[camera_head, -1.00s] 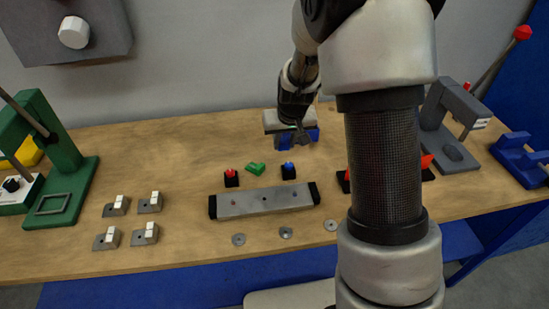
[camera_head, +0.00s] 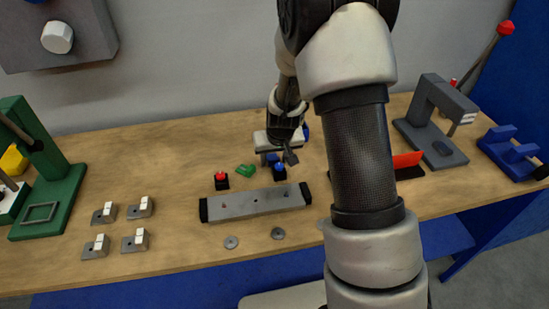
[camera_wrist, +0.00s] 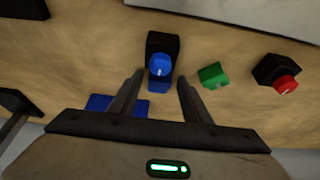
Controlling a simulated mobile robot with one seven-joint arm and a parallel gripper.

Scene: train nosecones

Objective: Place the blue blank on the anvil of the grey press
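The blue blank (camera_head: 280,169) sits on a small black block on the bench, behind the long grey bar. In the wrist view the blue blank (camera_wrist: 159,66) lies just ahead of and between my fingertips. My gripper (camera_wrist: 160,77) is open and empty, one finger to each side of the blank's line. In the head view my gripper (camera_head: 290,157) hangs right by the blank and partly covers that area. The grey press (camera_head: 436,112) stands at the right of the bench, with its anvil (camera_head: 443,148) bare on its base.
A red piece (camera_head: 221,180) on a black block and a green piece (camera_head: 246,170) lie left of the blank. The grey bar (camera_head: 256,203) lies in front. A green press (camera_head: 48,185) stands left.

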